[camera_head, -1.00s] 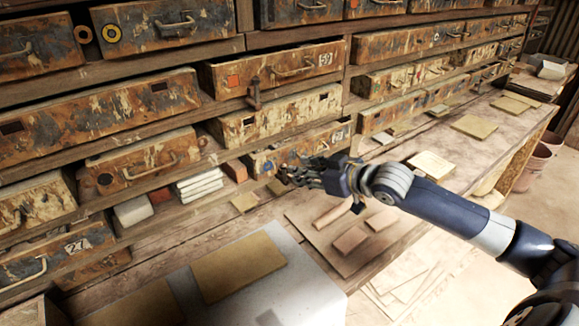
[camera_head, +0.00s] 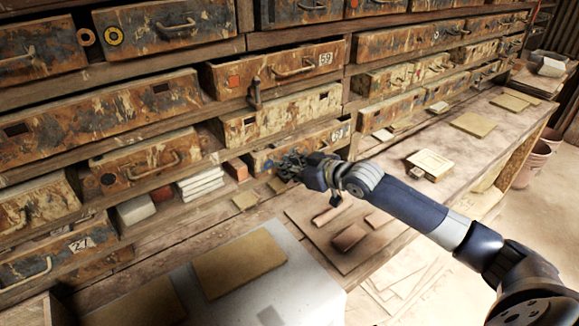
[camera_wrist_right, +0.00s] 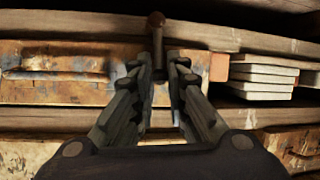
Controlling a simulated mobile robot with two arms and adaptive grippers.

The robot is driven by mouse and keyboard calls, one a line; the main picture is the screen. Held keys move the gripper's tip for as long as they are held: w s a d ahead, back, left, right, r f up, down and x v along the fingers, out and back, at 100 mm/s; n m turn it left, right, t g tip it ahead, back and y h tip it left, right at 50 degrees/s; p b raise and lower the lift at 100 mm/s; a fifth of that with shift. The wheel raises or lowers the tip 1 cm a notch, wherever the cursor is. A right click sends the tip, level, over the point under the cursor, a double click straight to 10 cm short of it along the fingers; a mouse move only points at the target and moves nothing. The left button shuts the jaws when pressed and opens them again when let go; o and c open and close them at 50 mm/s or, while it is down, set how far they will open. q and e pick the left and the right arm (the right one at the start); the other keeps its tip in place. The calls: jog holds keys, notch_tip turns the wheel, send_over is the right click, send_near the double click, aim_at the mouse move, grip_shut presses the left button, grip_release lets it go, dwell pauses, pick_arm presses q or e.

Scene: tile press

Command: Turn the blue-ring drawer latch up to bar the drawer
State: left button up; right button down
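The blue-ring drawer (camera_head: 318,138) is in the lower row in the head view, partly behind my right gripper (camera_head: 284,167); its ring shows only faintly. In the right wrist view, which appears upside down, the drawer front (camera_wrist_right: 60,88) is on the left. A thin latch with a reddish-brown ball end (camera_wrist_right: 157,19) stands between the fingers of my right gripper (camera_wrist_right: 160,68), ball at the picture's top, so it seems to hang down. The fingers are apart, one on each side of the latch; I cannot tell whether either touches it. My left gripper is not in view.
Another latch (camera_head: 255,92) sits by the red-square drawer (camera_head: 277,66) above. White tiles (camera_head: 200,183) and a red brick (camera_head: 236,170) are on the shelf to the left. The bench carries a board with brown pieces (camera_head: 349,237) and a tan slab (camera_head: 238,265).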

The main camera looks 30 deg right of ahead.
jog(key=shift+d+m, duration=0.45)
jog(key=shift+m, duration=0.05)
jog(key=c, duration=1.7)
grip_release()
jog(key=shift+y, duration=0.4)
jog(key=shift+v, duration=5.9)
